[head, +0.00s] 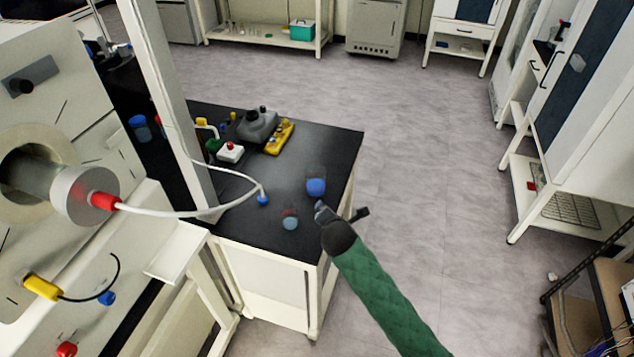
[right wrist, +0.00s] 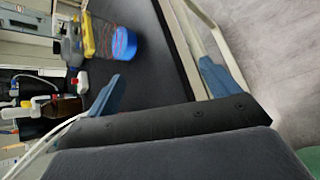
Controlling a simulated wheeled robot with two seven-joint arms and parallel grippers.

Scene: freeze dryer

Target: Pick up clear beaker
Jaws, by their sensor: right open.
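A clear beaker with blue contents (head: 316,187) stands upright on the black bench top near its right edge. It also shows in the right wrist view (right wrist: 124,44), beyond my fingers and nearer the left-hand one. A smaller clear vessel with pale blue contents (head: 290,221) stands closer to the bench's front edge. I cannot tell for certain which one is the clear beaker. My right gripper (head: 340,209) is open and empty, near the bench's right edge, just in front of the blue-filled beaker and apart from it. My left gripper is not in view.
A grey device (head: 258,124), a yellow device (head: 280,137) and a white box with a red knob (head: 230,152) stand farther back on the bench (head: 335,145). A white hose with a blue end (head: 263,199) reaches over the bench's left part. Floor right of the bench is clear.

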